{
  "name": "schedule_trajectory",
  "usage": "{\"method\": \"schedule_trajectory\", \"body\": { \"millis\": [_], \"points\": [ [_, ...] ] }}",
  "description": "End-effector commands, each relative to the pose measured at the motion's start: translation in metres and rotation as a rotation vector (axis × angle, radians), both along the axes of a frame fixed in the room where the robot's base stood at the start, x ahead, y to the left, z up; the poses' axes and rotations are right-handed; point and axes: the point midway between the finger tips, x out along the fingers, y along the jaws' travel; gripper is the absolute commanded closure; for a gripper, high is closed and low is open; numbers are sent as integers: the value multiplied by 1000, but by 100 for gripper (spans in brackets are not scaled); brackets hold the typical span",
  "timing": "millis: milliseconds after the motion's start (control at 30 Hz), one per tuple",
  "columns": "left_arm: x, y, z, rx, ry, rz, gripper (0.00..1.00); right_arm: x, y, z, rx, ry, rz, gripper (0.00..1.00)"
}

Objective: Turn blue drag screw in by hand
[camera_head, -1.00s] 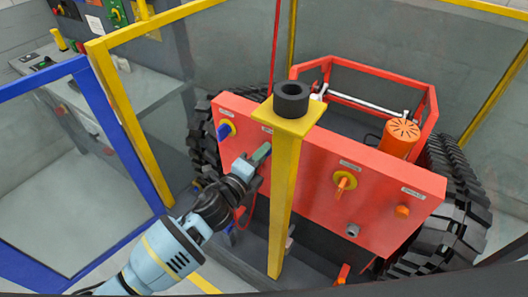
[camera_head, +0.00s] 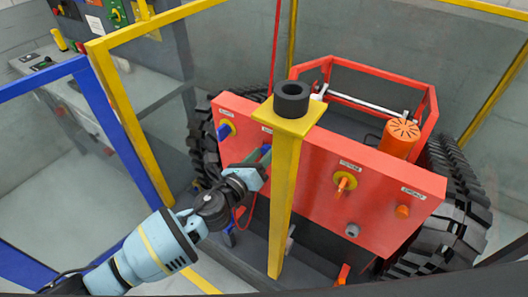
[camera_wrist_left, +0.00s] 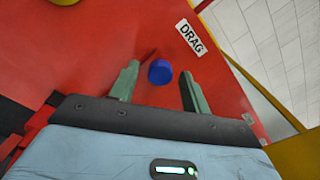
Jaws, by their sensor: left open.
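The blue drag screw (camera_wrist_left: 160,72) shows in the left wrist view as a small round blue head on the red panel, beside a white DRAG label (camera_wrist_left: 191,37). In the head view a bit of blue (camera_head: 265,149) shows at the fingers. My left gripper (camera_wrist_left: 159,80) is open. Its two green fingers stand either side of the screw head in the wrist view, with gaps on both sides; how deep they reach is hard to tell. In the head view my left gripper (camera_head: 260,158) is at the panel, just left of the yellow post. My right gripper is not in view.
The yellow post (camera_head: 285,190) with a black ring on top stands close right of my left gripper. The red panel (camera_head: 320,155) also carries a blue knob (camera_head: 223,131) on a yellow disc and an orange knob (camera_head: 343,182). Black tracks flank the carrier.

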Motion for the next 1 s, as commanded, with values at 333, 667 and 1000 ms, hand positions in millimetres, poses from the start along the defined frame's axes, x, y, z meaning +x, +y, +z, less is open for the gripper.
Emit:
{"method": "schedule_trajectory", "body": {
  "millis": [333,667,1000],
  "points": [
    [0,0,0,-588,426,0,53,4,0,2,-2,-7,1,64],
    [0,0,0,-814,590,1,53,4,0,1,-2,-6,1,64],
    [0,0,0,-1379,1001,0,53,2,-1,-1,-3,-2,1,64]
  ]
}}
